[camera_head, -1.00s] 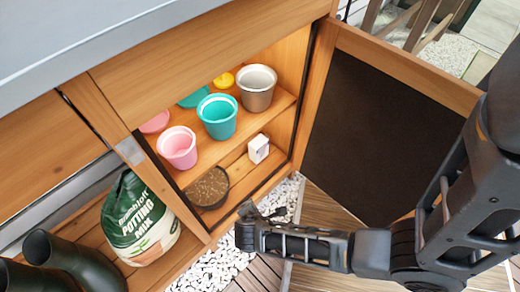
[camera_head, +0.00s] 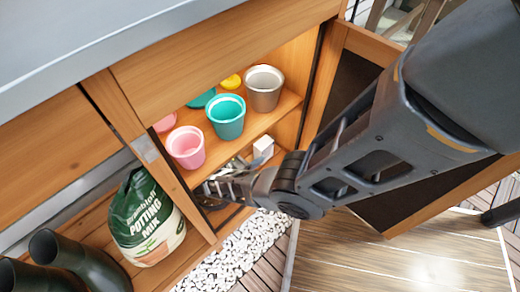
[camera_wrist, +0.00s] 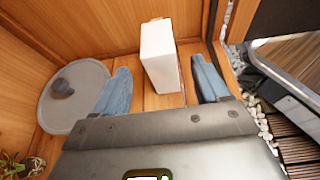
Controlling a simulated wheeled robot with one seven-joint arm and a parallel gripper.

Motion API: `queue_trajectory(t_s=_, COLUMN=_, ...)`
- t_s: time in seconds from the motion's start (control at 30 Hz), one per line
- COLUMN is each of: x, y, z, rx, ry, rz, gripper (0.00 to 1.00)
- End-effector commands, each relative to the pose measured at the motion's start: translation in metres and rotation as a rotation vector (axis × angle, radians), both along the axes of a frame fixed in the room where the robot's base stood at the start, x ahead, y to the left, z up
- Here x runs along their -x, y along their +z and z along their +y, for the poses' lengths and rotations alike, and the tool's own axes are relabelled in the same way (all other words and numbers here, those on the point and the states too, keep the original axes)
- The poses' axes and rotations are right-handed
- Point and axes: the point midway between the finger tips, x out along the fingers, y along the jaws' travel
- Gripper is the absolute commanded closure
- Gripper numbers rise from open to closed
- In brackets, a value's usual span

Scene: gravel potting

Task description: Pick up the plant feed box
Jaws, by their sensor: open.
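The plant feed box, a small plain white box, stands upright on the cabinet's lower wooden shelf; it shows in the head view (camera_head: 263,147) and in the wrist view (camera_wrist: 158,50). My gripper (camera_wrist: 160,70) is open, with one blue-grey finger on each side of the box in the wrist view. The fingers appear apart from the box, and its lower end lies between the fingertips. In the head view my gripper reaches into the lower shelf, left of the box, and its fingertips are hard to make out.
A round grey disc (camera_wrist: 72,95) with a dark lump lies left of the fingers. Pink (camera_head: 186,147), teal (camera_head: 227,116) and grey (camera_head: 263,88) pots stand on the shelf above. A potting mix bag (camera_head: 147,215) stands left; the open cabinet door (camera_head: 440,200) is right.

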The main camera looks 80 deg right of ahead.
Motion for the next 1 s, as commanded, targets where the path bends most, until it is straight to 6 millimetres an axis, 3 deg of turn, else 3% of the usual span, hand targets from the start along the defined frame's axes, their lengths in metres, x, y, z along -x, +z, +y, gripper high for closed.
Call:
queue_trajectory(t_s=0.7, x=0.04, y=-0.026, z=-0.057, rx=-0.013, ry=-0.01, rz=0.022, gripper=0.26)
queue_trajectory(t_s=1.0, x=0.043, y=-0.027, z=-0.063, rx=-0.015, ry=-0.006, rz=0.022, gripper=0.26)
